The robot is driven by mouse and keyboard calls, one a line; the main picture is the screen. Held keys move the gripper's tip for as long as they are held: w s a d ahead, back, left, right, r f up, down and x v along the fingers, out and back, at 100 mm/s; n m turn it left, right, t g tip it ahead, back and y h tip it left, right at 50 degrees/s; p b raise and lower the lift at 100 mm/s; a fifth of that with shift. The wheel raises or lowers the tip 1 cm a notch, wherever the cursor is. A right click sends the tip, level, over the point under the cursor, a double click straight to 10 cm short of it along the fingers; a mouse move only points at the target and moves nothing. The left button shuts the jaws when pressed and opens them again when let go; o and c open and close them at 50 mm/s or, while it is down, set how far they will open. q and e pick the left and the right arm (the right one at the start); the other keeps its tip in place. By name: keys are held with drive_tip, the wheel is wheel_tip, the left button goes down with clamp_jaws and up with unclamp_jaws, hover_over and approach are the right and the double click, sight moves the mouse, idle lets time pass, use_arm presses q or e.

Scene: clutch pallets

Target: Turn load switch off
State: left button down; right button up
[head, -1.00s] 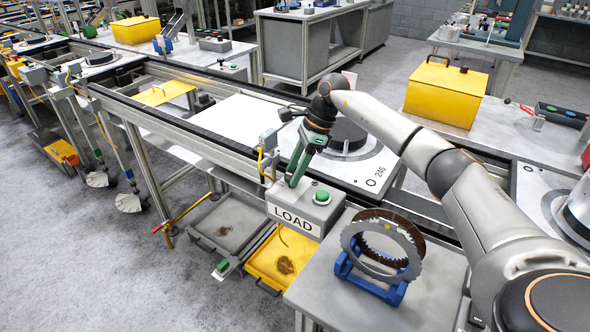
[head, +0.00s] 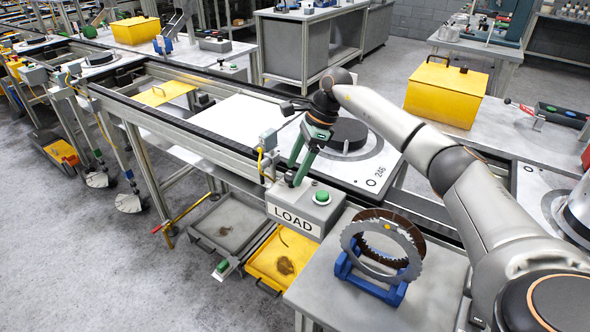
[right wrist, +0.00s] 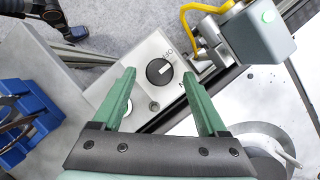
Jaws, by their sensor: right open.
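The grey LOAD box (head: 328,211) stands at the front edge of the conveyor in the head view. Its black rotary load switch (right wrist: 159,72) has a white pointer mark, aimed toward the upper right in the right wrist view. The lettering around it is only partly legible. My green right gripper (head: 296,172) is above the box's left part. In the right wrist view the right gripper (right wrist: 159,75) is open, with one finger on each side of the switch as seen from there. Contact cannot be told. My left gripper is not in view.
A green button (head: 322,197) sits on the box right of the switch. A small grey unit with a yellow cable (head: 261,160) stands behind. A blue stand with toothed rings (head: 385,291) is on the table at right. A yellow tray (head: 262,283) lies below.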

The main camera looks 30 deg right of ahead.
drive_tip(key=v, duration=1.1)
drive_tip(key=shift+s+d, duration=0.1)
